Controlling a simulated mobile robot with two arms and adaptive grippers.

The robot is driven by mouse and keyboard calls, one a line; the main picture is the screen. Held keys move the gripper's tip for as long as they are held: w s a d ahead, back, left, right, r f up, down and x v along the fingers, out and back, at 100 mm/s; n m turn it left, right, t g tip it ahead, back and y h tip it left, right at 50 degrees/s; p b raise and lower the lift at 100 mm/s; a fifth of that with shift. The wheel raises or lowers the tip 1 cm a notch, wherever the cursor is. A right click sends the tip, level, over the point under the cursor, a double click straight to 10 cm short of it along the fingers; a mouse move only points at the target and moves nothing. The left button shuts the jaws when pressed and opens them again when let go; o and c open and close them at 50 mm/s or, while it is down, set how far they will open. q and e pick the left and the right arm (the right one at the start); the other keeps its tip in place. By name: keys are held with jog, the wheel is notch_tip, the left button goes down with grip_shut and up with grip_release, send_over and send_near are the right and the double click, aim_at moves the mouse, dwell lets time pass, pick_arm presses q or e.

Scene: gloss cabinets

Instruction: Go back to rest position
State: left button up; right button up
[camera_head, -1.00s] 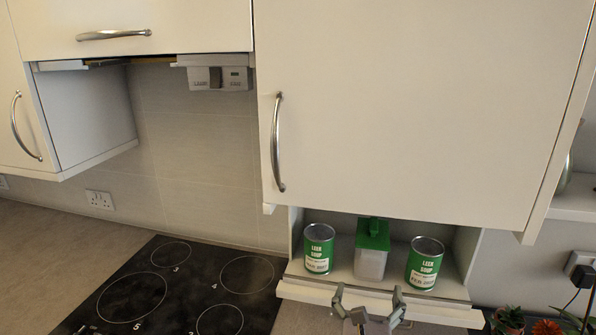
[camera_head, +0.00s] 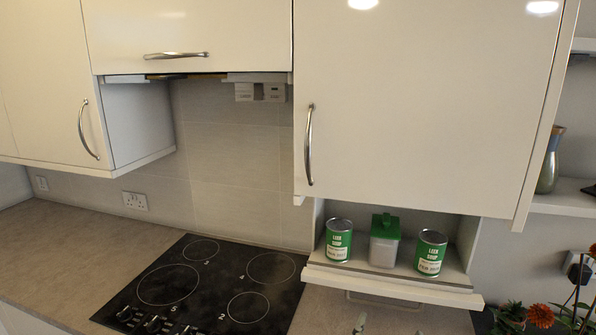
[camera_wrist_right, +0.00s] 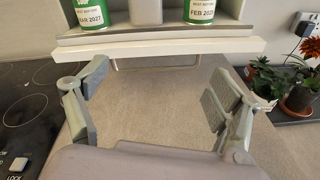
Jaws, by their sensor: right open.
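My right gripper (camera_wrist_right: 155,98) is open and empty in the right wrist view, its fingers spread wide above the grey worktop (camera_wrist_right: 180,118). In the head view only its fingertips (camera_head: 388,330) show at the bottom edge, in front of and below the small shelf. My left gripper is not in view.
The open shelf (camera_head: 440,293) holds two green soup cans (camera_head: 339,240) (camera_head: 430,252) and a green-lidded container (camera_head: 384,242). A black hob (camera_head: 200,285) lies at left. White cabinets (camera_head: 420,100) hang above. Potted plants (camera_wrist_right: 267,80) stand right of the gripper.

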jog(key=s+d+f+m+g+y, duration=0.1)
jog(key=s+d+f+m+g, duration=0.1)
jog(key=s+f+m+g, duration=0.35)
jog(key=s+d+f+m+g+y, duration=0.1)
jog(key=s+d+f+m+g, duration=0.1)
jog(key=s+f+m, duration=0.7)
jog(key=s+a+f+m+g+y, duration=0.1)
jog(key=s+m+g+y, duration=0.1)
jog(key=s+m, duration=0.45)
jog(key=s+a+f+m+g+y, duration=0.1)
jog(key=s+m+g, duration=0.2)
jog(key=s+m, duration=0.4)
notch_tip(320, 180, down, 31)
jog(key=s+n+g+b, duration=0.1)
jog(key=s+b, duration=0.2)
jog(key=b, duration=0.1)
pick_arm(q)
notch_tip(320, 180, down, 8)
jog(key=b, duration=0.3)
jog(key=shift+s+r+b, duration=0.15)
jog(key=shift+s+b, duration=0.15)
pick_arm(e)
jog(key=s+d+f+g, duration=0.1)
jog(key=s+d+f, duration=0.2)
jog(key=s+f, duration=1.3)
notch_tip(320, 180, down, 3)
jog(key=shift+d+r, duration=0.1)
jog(key=shift+d, duration=0.05)
